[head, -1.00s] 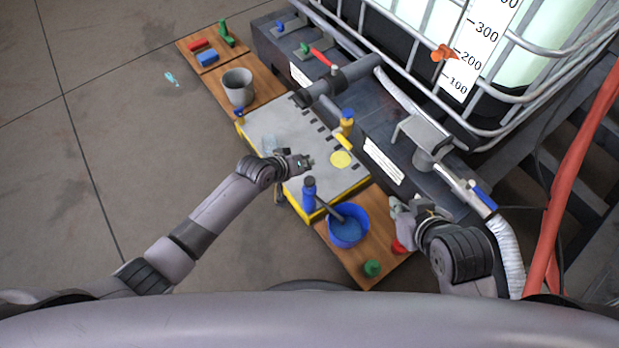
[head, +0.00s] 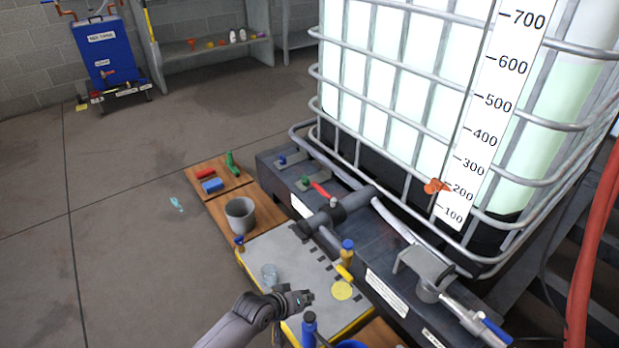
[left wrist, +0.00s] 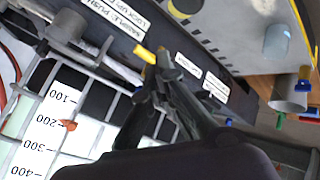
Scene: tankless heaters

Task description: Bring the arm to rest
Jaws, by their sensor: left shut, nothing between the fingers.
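My left gripper (head: 306,298) is shut and empty in the head view. It is over the grey-topped, yellow-edged platform (head: 292,252), between a clear cup (head: 269,277) and a yellow disc (head: 342,290). In the left wrist view the closed fingers (left wrist: 160,62) show in front of the dark base and the tank cage. My right gripper is not in view.
A caged tank (head: 400,90) with a level scale stands on a dark base at the right. A blue machine (head: 103,60) stands far back left.

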